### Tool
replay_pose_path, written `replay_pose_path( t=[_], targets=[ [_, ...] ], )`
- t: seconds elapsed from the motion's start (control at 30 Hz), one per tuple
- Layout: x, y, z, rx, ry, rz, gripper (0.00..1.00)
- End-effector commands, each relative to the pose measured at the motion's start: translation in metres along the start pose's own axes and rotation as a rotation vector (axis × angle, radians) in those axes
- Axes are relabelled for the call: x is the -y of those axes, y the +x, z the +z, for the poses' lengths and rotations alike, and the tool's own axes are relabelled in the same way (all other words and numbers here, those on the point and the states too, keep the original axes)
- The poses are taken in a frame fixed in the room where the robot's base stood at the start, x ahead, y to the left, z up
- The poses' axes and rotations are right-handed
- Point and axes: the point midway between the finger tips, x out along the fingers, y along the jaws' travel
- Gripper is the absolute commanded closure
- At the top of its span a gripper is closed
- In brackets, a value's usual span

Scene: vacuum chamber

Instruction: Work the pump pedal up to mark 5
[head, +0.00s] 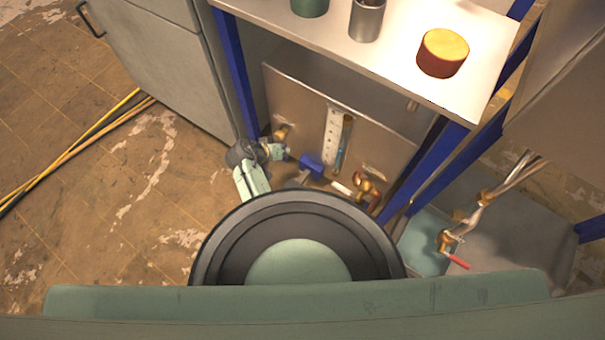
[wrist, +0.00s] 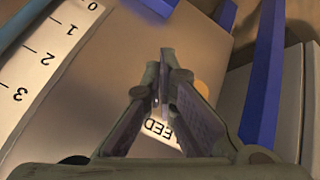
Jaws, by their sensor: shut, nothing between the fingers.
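My gripper (head: 280,152) is in front of the metal panel (head: 295,105), near its lower left part, and looks small in the head view. In the wrist view my gripper (wrist: 166,76) is shut and empty, its fingers meeting in front of the panel. The white scale (head: 333,137) stands on the panel beside a tube with blue in it (head: 344,145). In the wrist view the scale (wrist: 40,62) shows 0, 1, 2 and 3; mark 5 is out of view. A blue block (head: 310,165) lies right of my gripper; I cannot tell whether it is the pedal.
A white label ending in "EED" (wrist: 158,127) is partly hidden by my fingers. Brass valve fittings (head: 368,185) sit low at the panel's right. Blue frame posts (head: 236,70) flank the panel. A shelf above holds a red-yellow round object (head: 442,53). Bare floor (head: 110,200) lies left.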

Motion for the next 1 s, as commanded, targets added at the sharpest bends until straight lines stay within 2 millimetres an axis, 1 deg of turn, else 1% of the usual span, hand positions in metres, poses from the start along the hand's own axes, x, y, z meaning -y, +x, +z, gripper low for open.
replay_pose_path(
  t=[0.03, 0.1, 0.2, 0.27, 0.73, 0.87, 1.0],
  targets=[
    [-0.014, 0.003, 0.013, 0.036, -0.001, 0.033, 1.00],
    [-0.025, 0.009, 0.029, 0.069, -0.002, 0.067, 1.00],
    [-0.034, 0.014, 0.042, 0.097, -0.003, 0.095, 1.00],
    [-0.037, 0.015, 0.045, 0.105, -0.003, 0.103, 1.00],
    [-0.035, 0.019, 0.048, 0.106, -0.003, 0.104, 1.00],
    [-0.031, 0.026, 0.054, 0.106, -0.003, 0.104, 1.00],
    [-0.024, 0.037, 0.063, 0.106, -0.003, 0.103, 1.00]
  ],
)
